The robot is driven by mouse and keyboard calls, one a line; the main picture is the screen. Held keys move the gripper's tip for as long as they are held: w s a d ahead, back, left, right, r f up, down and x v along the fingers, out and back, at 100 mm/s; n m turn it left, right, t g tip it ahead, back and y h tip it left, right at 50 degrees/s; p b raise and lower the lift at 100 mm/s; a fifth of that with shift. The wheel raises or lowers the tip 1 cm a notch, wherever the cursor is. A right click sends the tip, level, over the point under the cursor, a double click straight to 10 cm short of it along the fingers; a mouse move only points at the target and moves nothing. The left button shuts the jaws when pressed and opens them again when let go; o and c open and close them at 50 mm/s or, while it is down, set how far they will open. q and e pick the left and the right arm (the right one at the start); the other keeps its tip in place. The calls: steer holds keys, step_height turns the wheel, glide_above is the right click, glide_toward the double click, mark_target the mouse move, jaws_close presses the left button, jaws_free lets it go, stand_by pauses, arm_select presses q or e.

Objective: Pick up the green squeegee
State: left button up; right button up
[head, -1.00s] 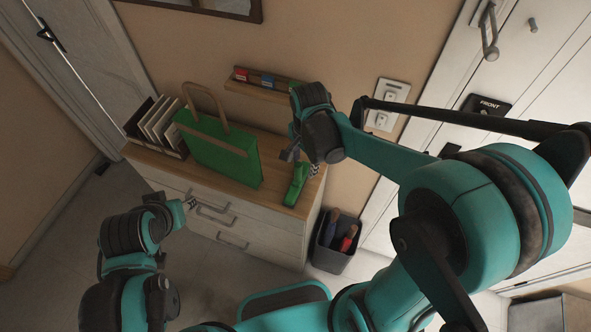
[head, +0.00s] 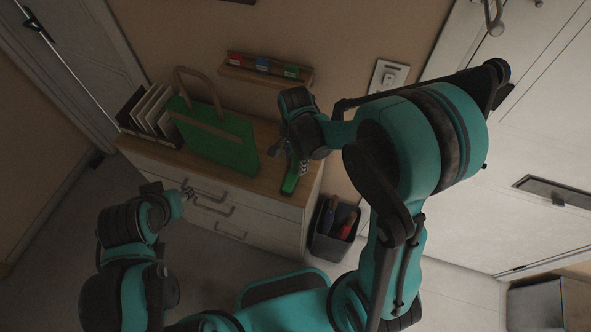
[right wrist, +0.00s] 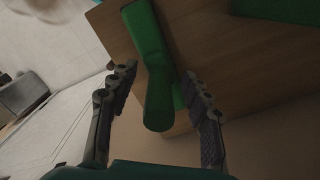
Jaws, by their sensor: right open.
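The green squeegee (head: 291,179) lies on the wooden dresser top near its right end. In the right wrist view the squeegee (right wrist: 152,75) lies between the two spread fingers, with its rounded end toward my palm. My right gripper (head: 292,160) is open over the squeegee, and its fingers partly hide it in the head view. In the right wrist view the right gripper (right wrist: 160,112) has one finger on each side of the squeegee, and the right finger is close to it. My left gripper (head: 187,194) is in front of the drawers, apart from the squeegee; its jaw state is unclear.
A green bag (head: 215,140) with a tan handle stands left of the squeegee. A file holder (head: 150,117) is at the dresser's left end. A wall shelf (head: 262,72) is above. A dark bin (head: 333,243) with tools stands on the floor to the right.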

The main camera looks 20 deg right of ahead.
steer(key=shift+f, duration=0.4)
jaws_close()
steer(key=shift+r, duration=0.15)
step_height(320, 180, up, 5)
steer(key=shift+s+d+f+p, duration=0.1)
steer(key=shift+d+f+p, duration=0.1)
steer(key=shift+p, duration=0.6)
steer(key=s+d+r+p, duration=0.2)
steer(key=s+d+r, duration=0.4)
steer(key=d, duration=0.3)
steer(key=shift+d, duration=0.35)
steer(key=shift+r, duration=0.1)
